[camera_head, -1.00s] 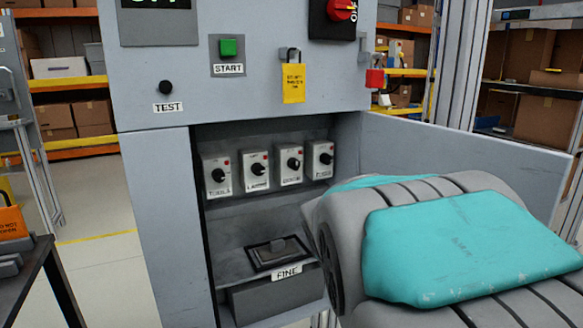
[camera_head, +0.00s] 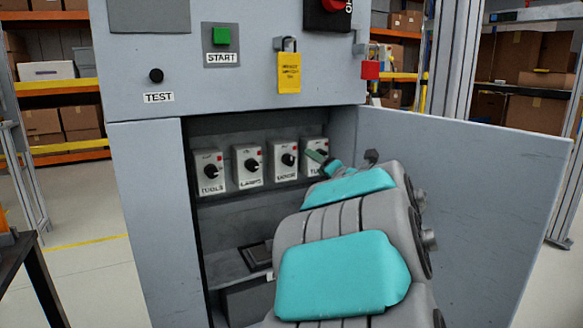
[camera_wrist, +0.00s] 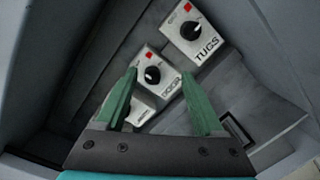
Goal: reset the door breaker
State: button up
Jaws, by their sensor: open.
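The door breaker (camera_head: 286,160) is a pale box with a black knob and a small red mark, third from left in the open cabinet's row. In the wrist view the door breaker (camera_wrist: 171,90) shows between and beyond the green fingers of my gripper (camera_wrist: 160,76). My gripper is open and empty, and no contact shows. In the head view my gripper (camera_head: 318,157) is in front of the tugs breaker (camera_head: 313,145), partly covering it. The exact knob angle is hard to read.
The tools breaker (camera_head: 210,173) and lamps breaker (camera_head: 247,167) stand to the left in the same row. The open cabinet door (camera_head: 460,190) is right of my arm. A yellow tag (camera_head: 289,73) and red block (camera_head: 370,70) hang above. My arm partly hides the lower shelf.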

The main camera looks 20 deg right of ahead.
aim_at(291, 161)
jog(key=shift+w+a+f+n+y, duration=0.25)
jog(key=shift+w+a+n+y, duration=0.35)
jog(key=shift+w, duration=0.8)
jog(key=shift+w+a+f+n+y, duration=0.2)
jog(key=shift+w+a+n+y, duration=0.2)
jog(key=shift+w+n, duration=0.65)
jog(key=shift+w+a+f+n+y, duration=0.3)
jog(key=shift+w+a+y, duration=0.2)
jog(key=shift+w, duration=1.2)
jog(key=shift+c, duration=0.2)
grip_shut()
